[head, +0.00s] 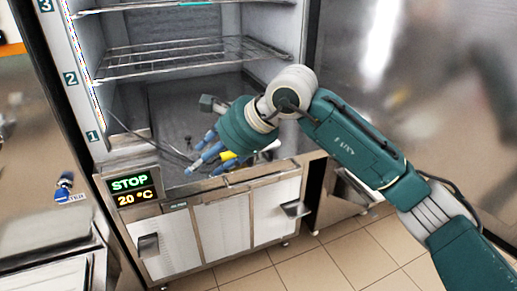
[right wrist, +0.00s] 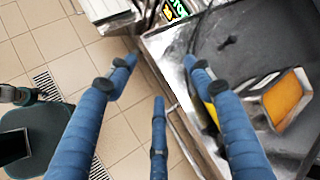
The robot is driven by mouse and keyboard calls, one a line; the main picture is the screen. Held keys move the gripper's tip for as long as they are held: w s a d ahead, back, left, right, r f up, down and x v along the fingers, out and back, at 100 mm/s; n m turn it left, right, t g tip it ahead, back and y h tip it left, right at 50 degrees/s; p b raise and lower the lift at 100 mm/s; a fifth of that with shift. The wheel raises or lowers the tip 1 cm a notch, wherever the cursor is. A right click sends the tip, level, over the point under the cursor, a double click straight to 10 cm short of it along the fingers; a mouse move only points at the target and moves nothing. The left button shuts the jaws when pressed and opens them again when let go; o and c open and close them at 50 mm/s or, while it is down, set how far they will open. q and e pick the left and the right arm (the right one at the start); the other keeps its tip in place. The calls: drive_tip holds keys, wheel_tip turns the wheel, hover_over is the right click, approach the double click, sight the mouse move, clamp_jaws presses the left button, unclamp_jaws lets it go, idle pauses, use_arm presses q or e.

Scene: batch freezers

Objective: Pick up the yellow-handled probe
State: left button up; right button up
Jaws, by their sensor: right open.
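My right gripper (head: 204,153) hangs at the front edge of the freezer's lowest compartment, fingers pointing down and left. In the right wrist view its blue fingers (right wrist: 157,76) are spread apart with nothing between them. A small yellow part (head: 229,157), likely the probe's handle, shows beside the fingers. In the right wrist view a yellow piece (right wrist: 211,112) lies just behind the right finger, mostly hidden by it. I cannot make out the probe's full shape or its tip. My left gripper is not in view.
A pale-framed object with an orange-yellow panel (right wrist: 287,97) lies right of the fingers. Wire shelves (head: 180,57) are above the compartment. Thin dark cables (head: 150,143) run at its left. The STOP, 20 °C display (head: 131,190) is below left. The tiled floor (head: 345,250) is clear.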

sight(225, 156)
drive_tip(key=w+d+r+t+h, duration=0.25)
drive_tip(key=w+d+h, duration=0.25)
drive_tip(key=d, duration=0.7)
drive_tip(key=shift+g, duration=0.25)
drive_tip(key=p+x, duration=0.1)
drive_tip(key=x, duration=0.5)
drive_tip(key=shift+w+a+f+p, duration=0.1)
drive_tip(key=shift+w+p, duration=0.2)
drive_tip(key=shift+p, duration=0.1)
drive_tip(key=p+x, duration=0.1)
drive_tip(key=x, duration=0.3)
drive_tip(key=shift+w, duration=0.2)
clamp_jaws()
